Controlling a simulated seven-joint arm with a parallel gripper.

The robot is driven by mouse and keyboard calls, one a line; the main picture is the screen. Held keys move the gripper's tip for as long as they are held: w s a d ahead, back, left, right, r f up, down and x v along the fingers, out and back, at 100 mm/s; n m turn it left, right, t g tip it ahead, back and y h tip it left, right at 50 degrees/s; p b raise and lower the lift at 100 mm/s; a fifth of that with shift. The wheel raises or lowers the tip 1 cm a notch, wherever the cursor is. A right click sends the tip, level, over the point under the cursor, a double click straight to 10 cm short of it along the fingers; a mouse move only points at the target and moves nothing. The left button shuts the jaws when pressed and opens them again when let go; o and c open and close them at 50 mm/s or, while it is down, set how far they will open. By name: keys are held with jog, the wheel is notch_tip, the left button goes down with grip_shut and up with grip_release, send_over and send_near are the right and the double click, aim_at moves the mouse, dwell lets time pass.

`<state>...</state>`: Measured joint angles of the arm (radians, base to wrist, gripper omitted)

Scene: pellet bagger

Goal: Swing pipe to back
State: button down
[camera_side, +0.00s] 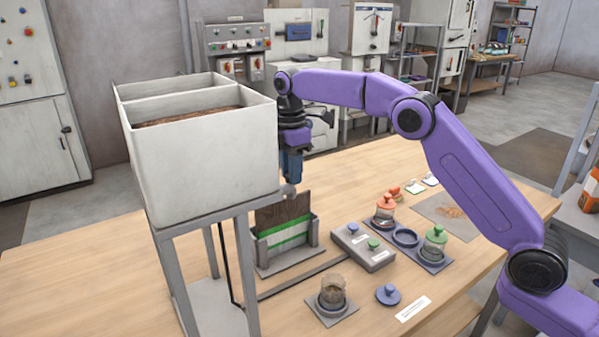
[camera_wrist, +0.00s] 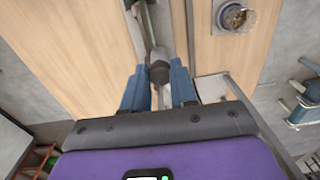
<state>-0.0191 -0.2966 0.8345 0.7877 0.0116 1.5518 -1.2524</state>
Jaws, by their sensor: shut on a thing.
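My gripper (camera_side: 291,168) points down beside the right side of the white hopper (camera_side: 205,155). In the wrist view its two blue fingers (camera_wrist: 159,75) are closed about a dark grey knob-like end (camera_wrist: 158,68). A thin grey rod, apparently the pipe (camera_wrist: 149,22), runs away from this end. In the side view, a small grey rounded end (camera_side: 288,190) shows just under the fingers, near the hopper's lower right corner. The rest of the pipe is hidden behind the hopper in that view. The hopper has two compartments, and brown material shows in one.

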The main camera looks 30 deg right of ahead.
jog(key=shift+w+a+f+n, duration=0.1)
jog(key=shift+w+a+n, duration=0.65)
jog(key=shift+w+n, duration=0.1)
jog(key=shift+w+a, duration=0.15)
jog(key=c, duration=0.9)
grip_release()
jog(key=shift+d, duration=0.2)
